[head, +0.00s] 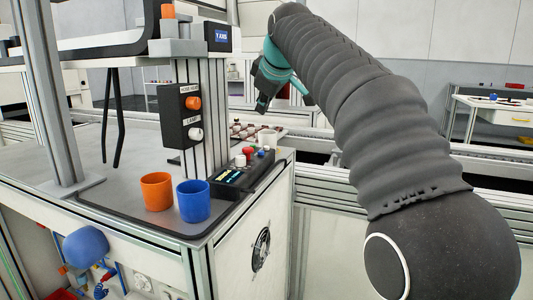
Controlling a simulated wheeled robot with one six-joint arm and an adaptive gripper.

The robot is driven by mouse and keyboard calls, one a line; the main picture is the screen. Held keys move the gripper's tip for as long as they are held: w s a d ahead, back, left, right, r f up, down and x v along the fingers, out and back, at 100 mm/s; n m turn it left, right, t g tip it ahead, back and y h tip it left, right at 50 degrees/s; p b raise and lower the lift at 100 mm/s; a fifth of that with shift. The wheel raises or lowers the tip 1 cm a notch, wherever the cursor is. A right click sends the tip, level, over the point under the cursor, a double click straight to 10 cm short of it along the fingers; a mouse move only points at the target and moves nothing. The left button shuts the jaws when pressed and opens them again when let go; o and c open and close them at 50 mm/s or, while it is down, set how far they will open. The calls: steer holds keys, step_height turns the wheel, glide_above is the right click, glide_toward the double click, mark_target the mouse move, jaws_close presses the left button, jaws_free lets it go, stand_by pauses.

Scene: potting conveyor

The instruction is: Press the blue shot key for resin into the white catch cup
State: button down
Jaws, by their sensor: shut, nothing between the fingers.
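A dark control box (240,178) with a small lit display lies near the front right corner of the bench. Small keys sit on its far end: a red one (248,151), a white one (240,160) and a small blue key (266,149). A white cup (267,138) stands just behind the box; its inside cannot be made out. My gripper (262,105) is shut and empty, pointing down in the air above and behind the keys, apart from them. My arm comes in from the right.
An orange cup (157,191) and a blue cup (194,201) stand on the bench left of the box. A post carries a black panel (181,116) with orange and white knobs. A tray of small pots (243,130) lies behind the post.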

mark_target(261, 152)
steer(key=shift+w+a+r, duration=0.2)
steer(key=shift+w+a, duration=0.1)
steer(key=shift+a, duration=0.1)
steer(key=shift+d, duration=0.1)
steer(key=shift+f, duration=0.1)
steer(key=shift+f+b, duration=2.25)
steer(key=shift+f, duration=2.05)
steer(key=shift+w+f, duration=0.2)
steer(key=shift+f, duration=0.2)
